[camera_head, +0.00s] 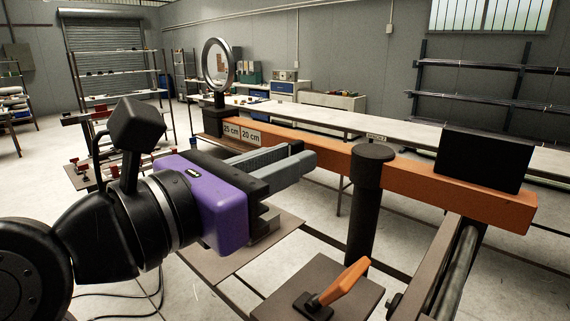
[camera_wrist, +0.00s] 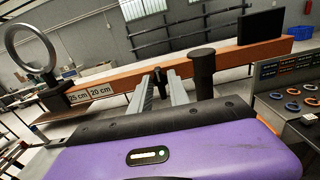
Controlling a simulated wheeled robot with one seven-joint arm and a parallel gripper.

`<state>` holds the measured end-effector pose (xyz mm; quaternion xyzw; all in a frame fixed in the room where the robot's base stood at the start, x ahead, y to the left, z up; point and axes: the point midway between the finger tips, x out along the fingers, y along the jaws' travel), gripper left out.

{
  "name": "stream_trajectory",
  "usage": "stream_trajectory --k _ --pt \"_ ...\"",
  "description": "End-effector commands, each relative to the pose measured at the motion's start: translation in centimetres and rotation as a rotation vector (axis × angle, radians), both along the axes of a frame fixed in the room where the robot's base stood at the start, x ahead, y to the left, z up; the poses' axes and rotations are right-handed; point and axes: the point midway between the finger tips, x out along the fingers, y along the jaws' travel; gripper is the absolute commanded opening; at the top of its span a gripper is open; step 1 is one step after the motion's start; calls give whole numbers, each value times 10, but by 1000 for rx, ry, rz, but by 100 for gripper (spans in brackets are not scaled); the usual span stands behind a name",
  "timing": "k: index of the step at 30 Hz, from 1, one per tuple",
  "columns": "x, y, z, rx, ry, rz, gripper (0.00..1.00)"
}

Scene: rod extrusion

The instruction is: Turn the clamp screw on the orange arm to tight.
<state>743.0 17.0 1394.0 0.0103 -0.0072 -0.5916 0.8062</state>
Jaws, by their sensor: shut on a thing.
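The orange arm (camera_head: 430,185) runs level across the head view, and its face also shows in the wrist view (camera_wrist: 225,57). My gripper (camera_head: 299,155) reaches to the front of the arm, left of the black post (camera_head: 362,215). In the wrist view my gripper (camera_wrist: 163,75) has its grey fingers closed around a dark, narrow part, which looks like the clamp screw (camera_wrist: 159,84). The fingers hide most of the screw, and I cannot tell how tight it is. In the head view the screw is hardly distinguishable between the fingers.
Signs reading 25 cm and 20 cm (camera_head: 241,133) and a ring (camera_head: 218,62) are at the arm's left end. A black block (camera_head: 483,158) stands on its right part. An orange lever (camera_head: 343,283) sits below on a brown plate. A long bench (camera_head: 330,118) lies behind.

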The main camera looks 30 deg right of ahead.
Motion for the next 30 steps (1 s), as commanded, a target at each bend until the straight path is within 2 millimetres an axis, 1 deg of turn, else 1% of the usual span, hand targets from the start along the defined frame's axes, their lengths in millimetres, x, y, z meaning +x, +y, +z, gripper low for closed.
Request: stream_trajectory --k 1,5,11,20,30 --pt "0 0 -4 5 -15 0 0" --pt "-1 0 -6 22 -70 1 0" --pt "-1 0 -9 62 -197 1 0" --pt "-3 -1 -9 136 -436 0 0" --pt "-4 -1 -7 233 -744 1 0"
